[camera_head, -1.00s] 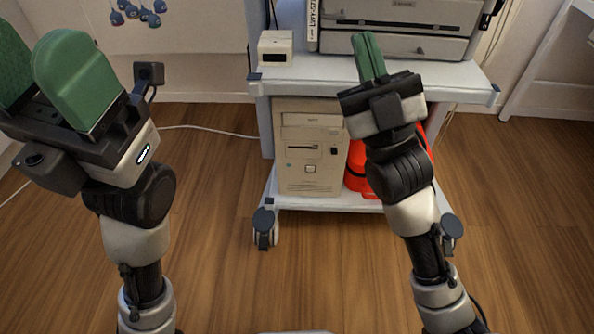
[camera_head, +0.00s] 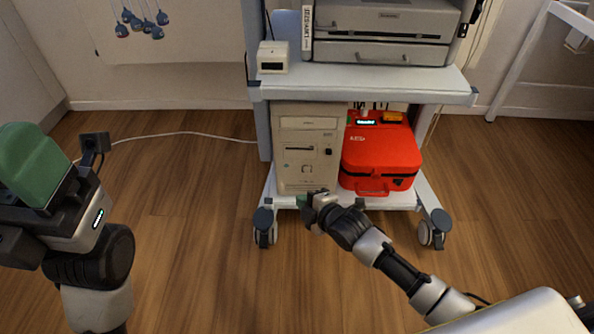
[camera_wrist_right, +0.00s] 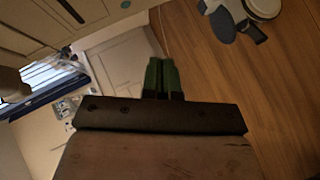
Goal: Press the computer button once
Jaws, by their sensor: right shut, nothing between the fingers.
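The computer is a beige tower (camera_head: 305,122) standing on the cart's lower shelf. Its front has a drive slot, a small dark square button (camera_head: 328,152) at right and a small teal spot at lower left. In the right wrist view the tower's front (camera_wrist_right: 95,22) fills the upper left. My right gripper (camera_head: 301,202) is low, in front of the tower's bottom edge and below those front features. Its green fingers (camera_wrist_right: 162,62) are together and empty; contact cannot be told. My left gripper (camera_head: 30,160) is at the left edge, partly cut off, with one green finger showing, far from the tower.
A red case (camera_head: 380,155) sits right of the tower on the same shelf (camera_head: 400,200). A printer (camera_head: 383,30) and a small white box (camera_head: 272,56) are on the cart's upper shelf (camera_head: 350,78). A white cable crosses the wooden floor at left.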

